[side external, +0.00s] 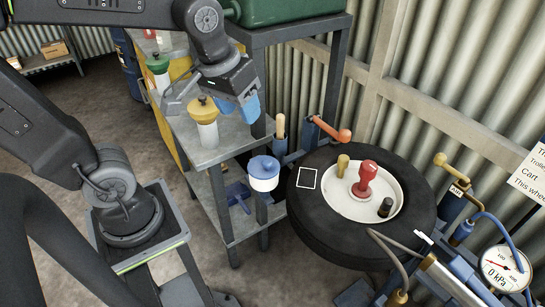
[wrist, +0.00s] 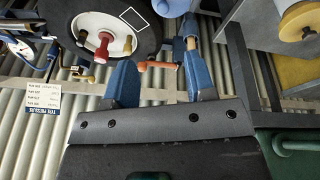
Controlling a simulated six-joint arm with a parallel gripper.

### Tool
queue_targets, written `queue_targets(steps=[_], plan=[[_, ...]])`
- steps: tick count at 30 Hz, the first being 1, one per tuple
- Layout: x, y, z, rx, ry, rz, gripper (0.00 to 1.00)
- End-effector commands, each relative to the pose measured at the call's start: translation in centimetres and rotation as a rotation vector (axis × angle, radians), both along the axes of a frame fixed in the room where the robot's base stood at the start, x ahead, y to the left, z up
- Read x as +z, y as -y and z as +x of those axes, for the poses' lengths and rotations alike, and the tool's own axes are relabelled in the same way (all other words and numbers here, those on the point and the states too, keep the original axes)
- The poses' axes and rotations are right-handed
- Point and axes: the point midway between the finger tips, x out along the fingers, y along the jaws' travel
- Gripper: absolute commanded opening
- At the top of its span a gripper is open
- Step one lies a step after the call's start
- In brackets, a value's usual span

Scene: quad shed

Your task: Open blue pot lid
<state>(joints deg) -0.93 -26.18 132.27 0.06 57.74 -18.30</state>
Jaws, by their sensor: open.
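The blue-lidded pot has a domed blue lid (side external: 263,166) on a white body (side external: 264,184). In the side external view it stands beside the grey shelf unit, left of the tyre. The lid sits on the body. My gripper (side external: 238,108) is above and to the left of the pot in that picture, with its blue fingers pointing down. The fingers are apart and hold nothing. In the wrist view, my gripper (wrist: 162,78) shows two blue fingers with a wide gap.
A yellow-lidded pot (side external: 203,118) and a green-lidded pot (side external: 158,72) stand on the grey shelf top. A black tyre (side external: 335,243) with a white hub lies to the right. An orange-handled tool (side external: 332,130) stands behind. A pressure gauge (side external: 506,270) is at far right.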

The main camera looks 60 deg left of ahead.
Motion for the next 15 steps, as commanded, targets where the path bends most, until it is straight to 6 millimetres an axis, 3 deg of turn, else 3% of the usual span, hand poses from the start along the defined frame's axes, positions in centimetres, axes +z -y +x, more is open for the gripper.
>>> queue_targets(steps=[6, 15], plan=[[-1.6, -0.6, 4.5, 0.298, -0.195, -0.057, 0.5], [-3.2, -0.9, 6.4, 0.45, -0.281, -0.068, 0.5]])
